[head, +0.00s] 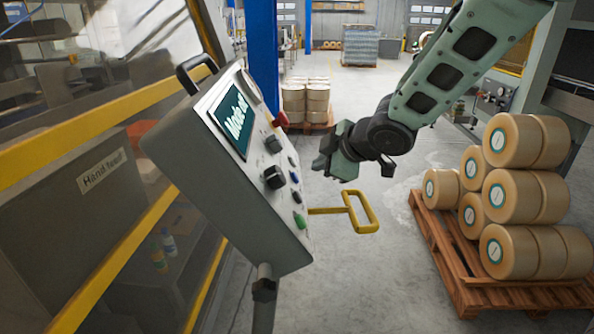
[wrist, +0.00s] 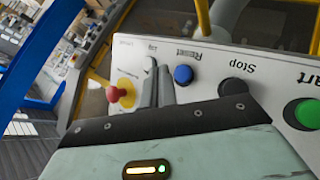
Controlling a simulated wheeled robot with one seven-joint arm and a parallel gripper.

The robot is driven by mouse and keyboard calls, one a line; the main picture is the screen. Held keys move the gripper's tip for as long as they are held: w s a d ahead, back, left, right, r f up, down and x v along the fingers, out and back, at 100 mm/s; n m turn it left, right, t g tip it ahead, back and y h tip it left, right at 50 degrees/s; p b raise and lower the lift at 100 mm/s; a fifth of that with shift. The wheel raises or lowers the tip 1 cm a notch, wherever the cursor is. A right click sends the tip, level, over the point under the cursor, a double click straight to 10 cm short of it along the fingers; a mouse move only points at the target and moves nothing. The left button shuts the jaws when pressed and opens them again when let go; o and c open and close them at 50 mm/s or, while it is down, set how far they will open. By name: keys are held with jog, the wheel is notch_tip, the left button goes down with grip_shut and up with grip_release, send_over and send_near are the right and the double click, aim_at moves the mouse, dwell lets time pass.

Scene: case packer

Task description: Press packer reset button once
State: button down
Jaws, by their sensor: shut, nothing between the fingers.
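The reset button is a blue round button (wrist: 183,75) on the packer's control panel. Its label reads "Reset", upside down in the wrist view. In the head view the blue button (head: 294,177) sits on the panel's right part, above a black button and a green one. My gripper (head: 320,168) is to the right of the panel face, apart from it in the head view. In the wrist view my gripper (wrist: 160,72) has its grey fingers together and empty, just left of the blue button. Whether the fingertips touch the panel cannot be told.
The black Stop button (wrist: 232,84), green Start button (wrist: 307,112) and red mushroom button (wrist: 115,94) are close by on the panel. A yellow handle (head: 360,212) sticks out below. A pallet of rolls (head: 465,285) stands right. Open floor lies between.

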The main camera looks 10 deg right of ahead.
jog(key=shift+s+d+r+p, duration=0.1)
jog(key=shift+d+r+p, duration=0.3)
jog(key=shift+d, duration=0.25)
jog(key=shift+s+d+r+p, duration=0.1)
jog(key=shift+d+r+p, duration=0.2)
jog(key=shift+d+p, duration=0.25)
